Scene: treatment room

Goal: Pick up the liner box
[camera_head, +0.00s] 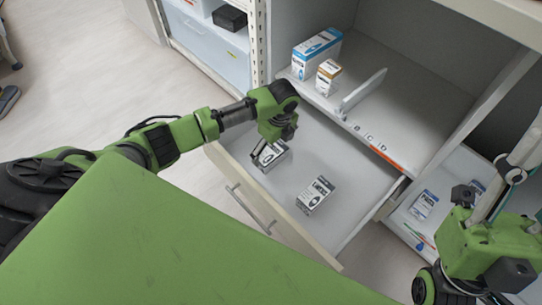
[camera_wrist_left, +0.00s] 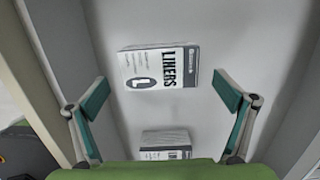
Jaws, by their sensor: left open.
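A white and dark-grey liner box (camera_wrist_left: 161,68), with "LINERS" and a large "L" on its face, lies in the open drawer (camera_head: 224,157). A second similar box (camera_wrist_left: 165,144) shows partly at the bottom of the left wrist view. In the head view one box (camera_head: 271,156) is just below my left gripper (camera_head: 262,146), partly covered by it; the other box (camera_head: 315,195) lies apart, nearer the front right. My left gripper is open and empty, its fingers spread wide above the drawer floor. My right gripper (camera_head: 490,262) is at the far right, its fingertips unclear.
A shelf above the drawer holds a blue-and-white box (camera_head: 316,52), a smaller tan-and-white box (camera_head: 328,76) and an upright divider (camera_head: 361,92). A lower shelf at right holds a blue-and-white box (camera_head: 423,204). Drawer floor around the boxes is clear.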

